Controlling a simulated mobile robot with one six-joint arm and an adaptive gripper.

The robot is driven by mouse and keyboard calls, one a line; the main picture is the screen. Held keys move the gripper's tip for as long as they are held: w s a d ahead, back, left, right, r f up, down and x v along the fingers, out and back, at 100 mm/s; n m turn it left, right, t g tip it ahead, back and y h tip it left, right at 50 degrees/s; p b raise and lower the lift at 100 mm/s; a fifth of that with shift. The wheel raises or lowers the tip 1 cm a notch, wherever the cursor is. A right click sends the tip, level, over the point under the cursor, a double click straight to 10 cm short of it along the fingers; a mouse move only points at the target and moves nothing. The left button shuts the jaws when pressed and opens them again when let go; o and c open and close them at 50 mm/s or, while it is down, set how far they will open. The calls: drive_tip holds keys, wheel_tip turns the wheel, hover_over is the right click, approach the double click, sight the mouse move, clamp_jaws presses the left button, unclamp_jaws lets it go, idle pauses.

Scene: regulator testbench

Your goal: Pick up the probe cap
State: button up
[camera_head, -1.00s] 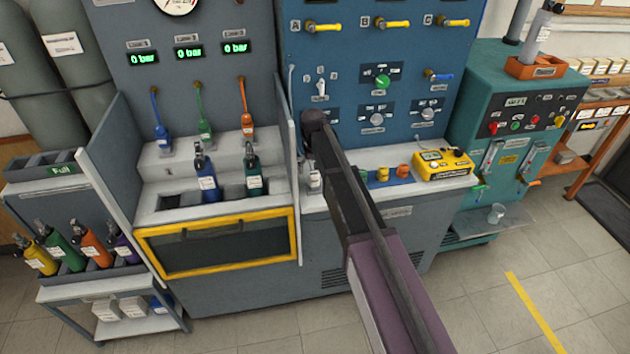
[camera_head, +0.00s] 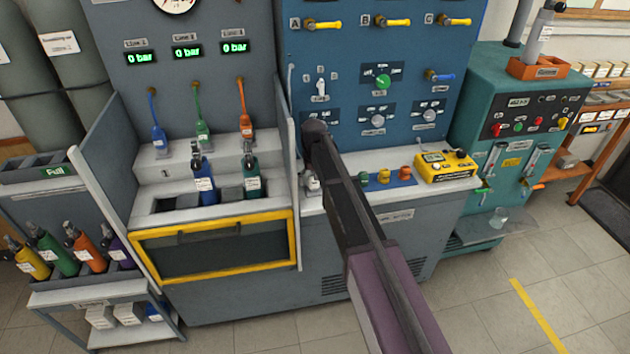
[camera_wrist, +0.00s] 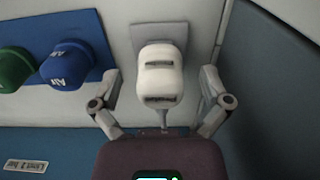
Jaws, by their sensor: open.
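In the wrist view, a white rounded cap (camera_wrist: 160,72) with dark slots, which looks like the probe cap, sits at a square grey pad on the pale bench top. My gripper (camera_wrist: 161,80) is open. One finger is to the left of the cap and one to the right, with a gap visible on each side. I cannot tell the height of the fingertips against it. In the head view, a small white object (camera_head: 312,183) shows just left of my arm, at the left end of the counter. My arm hides much of that area.
Blue (camera_wrist: 70,65) and green (camera_wrist: 14,68) caps stand on a blue mat left of the white one. A dark upright panel (camera_wrist: 275,95) is close on the right. In the head view, a yellow meter (camera_head: 447,166) stands farther right on the counter.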

drive_tip(key=c, duration=1.3)
drive_tip(key=shift+r, duration=0.15)
wheel_tip(320, 180, up, 3)
drive_tip(key=p, duration=0.3)
drive_tip(key=s, duration=0.5)
drive_tip(key=s+r+p, duration=0.1)
drive_tip(key=s, duration=0.4)
drive_tip(key=s+p, duration=0.1)
drive_tip(key=s, duration=0.5)
drive_tip(key=shift+d+r, duration=0.15)
drive_tip(key=shift+r, duration=0.2)
